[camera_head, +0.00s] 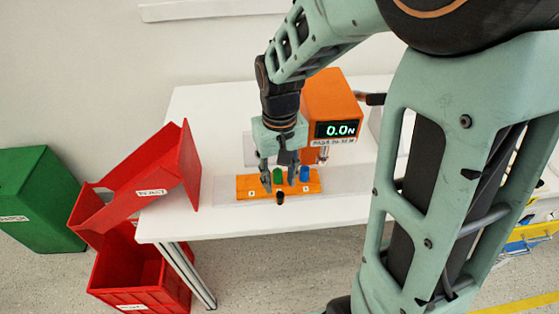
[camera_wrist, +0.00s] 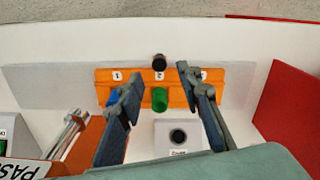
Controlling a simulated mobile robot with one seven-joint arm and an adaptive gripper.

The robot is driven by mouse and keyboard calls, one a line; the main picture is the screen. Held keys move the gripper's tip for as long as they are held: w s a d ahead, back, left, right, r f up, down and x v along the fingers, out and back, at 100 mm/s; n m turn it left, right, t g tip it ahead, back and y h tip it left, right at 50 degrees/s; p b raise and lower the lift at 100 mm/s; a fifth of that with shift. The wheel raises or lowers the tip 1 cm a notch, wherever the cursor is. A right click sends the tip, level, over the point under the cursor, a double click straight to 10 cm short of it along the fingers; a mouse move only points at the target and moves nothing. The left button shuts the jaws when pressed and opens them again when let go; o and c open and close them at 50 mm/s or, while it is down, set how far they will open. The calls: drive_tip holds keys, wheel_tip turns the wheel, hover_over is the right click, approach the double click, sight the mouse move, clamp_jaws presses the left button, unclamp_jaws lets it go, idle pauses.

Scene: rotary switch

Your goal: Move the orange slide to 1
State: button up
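An orange plate (camera_head: 240,188) lies on the white table, and it also shows in the wrist view (camera_wrist: 103,76). In the wrist view it bears the labels 1 at left and 2 in the middle; the right label is partly hidden by a finger. A black knob (camera_wrist: 159,61) stands at its edge beside the 2. A green cylinder (camera_wrist: 160,99) stands on the middle of the plate, and a blue one (camera_wrist: 113,98) near the 1. My gripper (camera_wrist: 158,78) is open, its fingers low over the plate, either side of the green cylinder. I cannot tell whether they touch the plate.
An orange box (camera_head: 331,98) with a display reading 0.0 stands behind the plate. A white box (camera_wrist: 178,135) with a black button is near my gripper. A tilted red tray (camera_head: 150,180) is at the table's left edge. The table's front left (camera_head: 175,220) is clear.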

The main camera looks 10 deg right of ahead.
wheel_tip(320, 180, up, 8)
idle(0.4)
drive_tip(key=shift+a+f+n, duration=0.1)
drive_tip(key=shift+a+n, duration=0.1)
drive_tip(key=shift+n, duration=0.1)
drive_tip(key=c, duration=0.5)
drive_tip(key=a+n, duration=0.1)
drive_tip(key=n, duration=0.1)
drive_tip(key=a+f+n+h, duration=0.1)
drive_tip(key=n, duration=0.2)
drive_tip(key=s+a+n+p, duration=0.1)
drive_tip(key=n, duration=0.1)
drive_tip(key=shift+a+f, duration=0.35)
drive_tip(key=shift+a, duration=0.05)
clamp_jaws()
drive_tip(key=s+a+f+n+h, duration=0.2)
drive_tip(key=a+n, duration=0.3)
drive_tip(key=n, duration=0.5)
drive_tip(key=shift+t, duration=0.3)
drive_tip(key=b+x, duration=0.1)
drive_tip(key=x, duration=0.9)
drive_tip(key=shift+w+a+f, duration=0.1)
drive_tip(key=shift+w+f, duration=0.1)
drive_tip(key=shift+w+d+r, duration=0.1)
drive_tip(key=shift+w+d, duration=0.15)
drive_tip(key=shift+d, duration=0.7)
drive_tip(key=shift+w+d+r, duration=0.1)
drive_tip(key=shift+w+d, duration=0.2)
drive_tip(key=shift+d, duration=0.65)
